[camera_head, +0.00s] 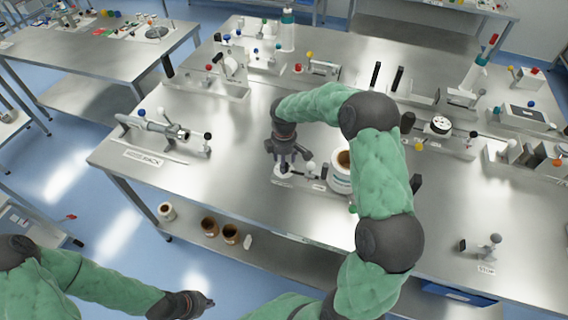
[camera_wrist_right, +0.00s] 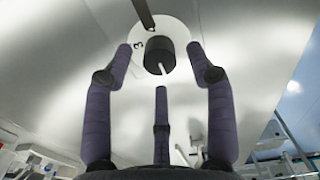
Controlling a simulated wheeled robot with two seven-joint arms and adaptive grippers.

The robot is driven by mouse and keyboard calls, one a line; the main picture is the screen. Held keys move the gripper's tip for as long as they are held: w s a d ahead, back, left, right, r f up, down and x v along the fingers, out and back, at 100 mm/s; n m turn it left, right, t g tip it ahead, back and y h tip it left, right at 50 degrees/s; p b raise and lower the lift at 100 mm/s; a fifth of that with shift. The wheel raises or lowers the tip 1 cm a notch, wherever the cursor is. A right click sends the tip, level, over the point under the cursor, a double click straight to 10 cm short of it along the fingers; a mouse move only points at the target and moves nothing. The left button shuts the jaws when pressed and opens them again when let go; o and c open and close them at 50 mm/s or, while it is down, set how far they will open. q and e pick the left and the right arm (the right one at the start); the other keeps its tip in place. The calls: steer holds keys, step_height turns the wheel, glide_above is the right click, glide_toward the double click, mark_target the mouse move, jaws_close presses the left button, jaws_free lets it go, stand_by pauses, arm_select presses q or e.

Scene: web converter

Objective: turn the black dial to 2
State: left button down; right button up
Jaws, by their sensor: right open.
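The black dial (camera_wrist_right: 159,55) shows in the right wrist view on a round white plate (camera_wrist_right: 178,32). It carries a white pointer line, and a figure that looks like 3 is printed on the plate at its left. My right gripper (camera_wrist_right: 160,70) is open, with its fingers spread on both sides of the dial and a third finger below; I see no clear contact. In the head view my right gripper (camera_head: 287,163) points down over the white plate (camera_head: 283,181) and hides most of the dial. My left gripper (camera_head: 198,302) is low at the front, away from the table; its fingers are too small to judge.
A white tub (camera_head: 341,180) with brown content stands right of the dial, beside my right forearm. A rack (camera_head: 165,132) lies on the left of the steel table (camera_head: 225,190). Another dial-like part (camera_head: 440,124) is at the right.

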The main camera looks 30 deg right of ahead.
steer(key=shift+f, duration=0.7)
jaws_close()
steer(key=shift+m, duration=0.4)
steer(key=m+b, duration=0.1)
steer(key=m, duration=1)
steer(key=shift+r+b, duration=0.1)
steer(key=shift+b, duration=0.25)
